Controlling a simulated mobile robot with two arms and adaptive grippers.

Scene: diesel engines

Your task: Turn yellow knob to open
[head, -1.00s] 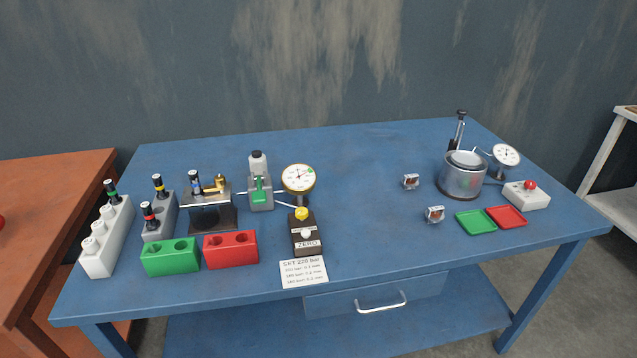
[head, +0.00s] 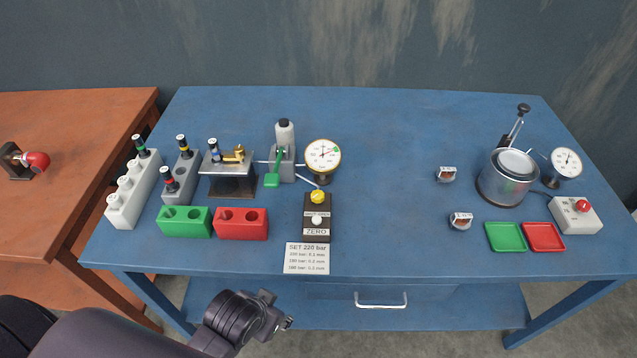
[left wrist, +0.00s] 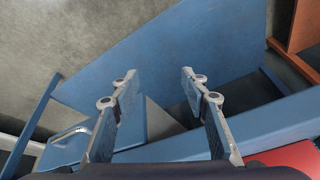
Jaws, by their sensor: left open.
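The yellow knob (head: 318,196) sits on top of a dark block (head: 317,222) with a white button and a ZERO label, near the front middle of the blue table (head: 390,130). My left gripper (head: 283,322) is below the table's front edge in the head view, to the lower left of the knob and apart from it. In the left wrist view the left gripper (left wrist: 155,90) has its two fingers spread with nothing between them. My right gripper is not in view.
A dial gauge (head: 323,155) and a green-levered pump (head: 282,150) stand behind the knob. Green (head: 184,236) and red (head: 241,236) blocks lie left of it. A sign card (head: 307,258) lies in front. A drawer handle (head: 382,303) juts below.

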